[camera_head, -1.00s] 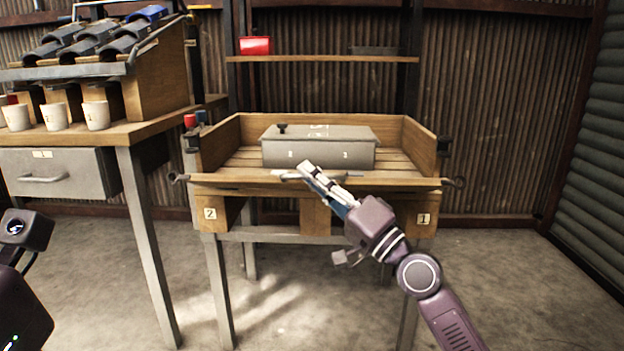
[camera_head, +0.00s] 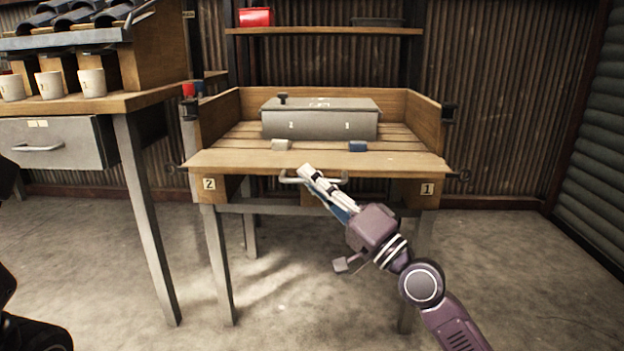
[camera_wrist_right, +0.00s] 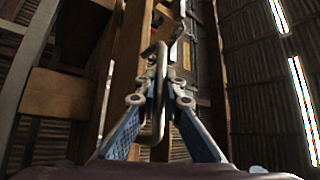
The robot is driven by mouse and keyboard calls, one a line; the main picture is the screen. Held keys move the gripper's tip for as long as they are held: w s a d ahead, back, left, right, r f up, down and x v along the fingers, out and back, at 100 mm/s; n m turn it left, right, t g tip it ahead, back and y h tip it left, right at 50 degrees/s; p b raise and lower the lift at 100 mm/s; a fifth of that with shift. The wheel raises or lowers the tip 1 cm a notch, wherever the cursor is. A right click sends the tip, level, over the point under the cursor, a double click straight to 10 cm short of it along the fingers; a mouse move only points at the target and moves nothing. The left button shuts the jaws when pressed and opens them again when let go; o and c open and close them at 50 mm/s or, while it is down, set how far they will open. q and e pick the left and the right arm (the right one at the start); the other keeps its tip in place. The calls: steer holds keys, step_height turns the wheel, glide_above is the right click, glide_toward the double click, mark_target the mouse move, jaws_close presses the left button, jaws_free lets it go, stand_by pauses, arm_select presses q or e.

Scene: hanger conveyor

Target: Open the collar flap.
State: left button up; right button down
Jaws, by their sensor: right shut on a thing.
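The collar flap (camera_head: 235,164) is the wooden front board of the bench collar. In the head view it leans down towards me, its broad face showing below the collar's side boards. A pale metal bar handle (camera_head: 289,180) sits at its front edge. My right gripper (camera_head: 308,174) is shut on this handle. In the right wrist view the fingers (camera_wrist_right: 160,85) close around the handle bar (camera_wrist_right: 159,122). My left gripper is not in view; only dark parts of my body show at the lower left.
A side bench with white cups (camera_head: 91,82) and a grey drawer (camera_head: 55,143) is at left. A shelf (camera_head: 325,31) hangs behind. Floor at right is clear.

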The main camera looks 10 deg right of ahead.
steer(key=shift+s+r, duration=0.1)
steer(key=c, duration=2.1)
jaws_free()
steer(key=shift+s+d, duration=0.1)
steer(key=shift+s, duration=0.05)
steer(key=v, duration=1.1)
steer(key=shift+s+d+f, duration=0.1)
steer(key=shift+s+f, duration=0.15)
